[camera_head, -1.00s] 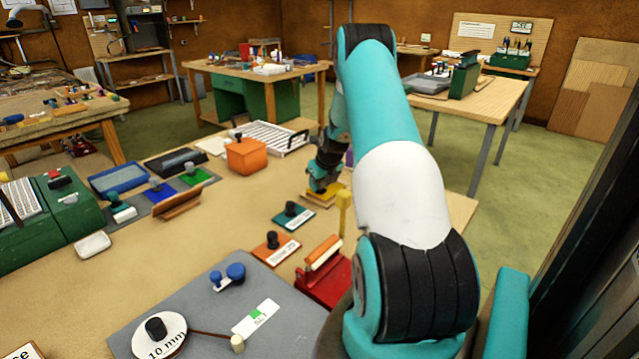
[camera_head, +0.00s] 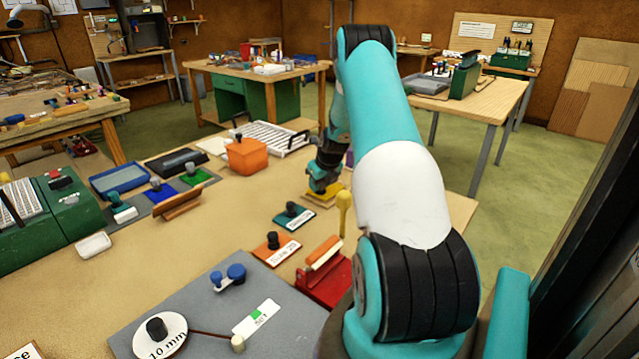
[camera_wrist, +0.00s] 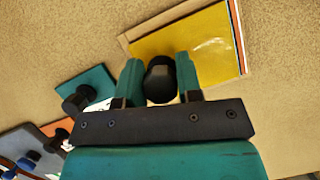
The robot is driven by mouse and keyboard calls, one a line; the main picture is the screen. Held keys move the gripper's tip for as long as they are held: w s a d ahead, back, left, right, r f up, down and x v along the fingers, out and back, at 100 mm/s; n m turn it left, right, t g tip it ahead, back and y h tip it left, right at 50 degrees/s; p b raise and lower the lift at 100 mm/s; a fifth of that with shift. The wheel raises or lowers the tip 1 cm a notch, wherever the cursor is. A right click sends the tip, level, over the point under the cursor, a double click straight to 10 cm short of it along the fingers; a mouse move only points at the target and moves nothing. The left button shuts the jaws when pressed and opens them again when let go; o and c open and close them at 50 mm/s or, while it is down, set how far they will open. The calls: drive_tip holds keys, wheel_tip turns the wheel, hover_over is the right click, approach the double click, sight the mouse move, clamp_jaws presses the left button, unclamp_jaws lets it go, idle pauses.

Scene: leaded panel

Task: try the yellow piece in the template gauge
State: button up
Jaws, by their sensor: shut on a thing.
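The yellow piece (camera_wrist: 205,48) is a flat panel with a black knob (camera_wrist: 160,82) standing on it. My gripper (camera_wrist: 158,74) has its two teal fingers closed on either side of that knob. In the wrist view the piece lies over a tan edge at its left, with thin orange and white edges along its right; I cannot tell how far it is clear of them. In the head view the yellow piece (camera_head: 327,196) shows low at the bench, partly hidden by my gripper. I cannot tell which thing is the template gauge.
A teal piece with a black knob (camera_head: 294,217) lies just in front. Nearby are an orange plate (camera_head: 274,251) with a knob, a red block (camera_head: 324,285) and a yellow post (camera_head: 343,208). An orange box (camera_head: 247,157) stands behind. The bench's middle (camera_head: 225,230) is clear.

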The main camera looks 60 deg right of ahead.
drive_tip(key=shift+f, duration=0.45)
idle(0.6)
drive_tip(key=shift+r, duration=0.2)
drive_tip(key=shift+r, duration=0.3)
drive_tip(key=shift+s+d+p, duration=0.1)
drive_tip(key=shift+p, duration=0.2)
idle(1.2)
drive_tip(key=shift+f+b, duration=0.3)
drive_tip(key=shift+f, duration=0.2)
drive_tip(key=shift+r, duration=0.15)
drive_tip(key=shift+r+p, duration=0.35)
